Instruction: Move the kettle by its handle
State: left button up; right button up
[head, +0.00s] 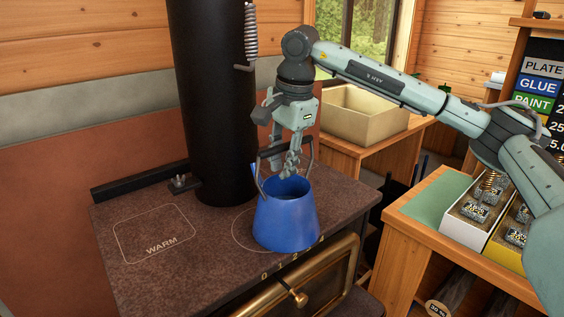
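The blue kettle (286,216) stands upright on the dark stove top (135,217), partly over a marked ring near the front edge. Its dark arched handle (262,160) stands up above the open top. My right gripper (284,160) points down at the handle from above. One finger passes in front of the handle's top bar and reaches below it; the other is on the left, its tip partly hidden behind the handle. The fingers look apart, and I cannot tell whether they touch the handle. My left gripper is not in view.
The black stovepipe (213,110) rises just behind and left of the kettle. A marked WARM area (157,234) on the left is clear. A cream bin (362,115) stands on a wooden counter behind. Boxes of goods (478,208) sit on the right-hand wooden unit.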

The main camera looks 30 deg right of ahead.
jog(key=shift+o, duration=1.1)
jog(key=shift+r, duration=0.15)
notch_tip(320, 180, up, 12)
jog(key=s, duration=0.2)
jog(key=shift+d+f, duration=0.15)
jog(key=shift+f, duration=0.05)
jog(key=shift+s, duration=0.1)
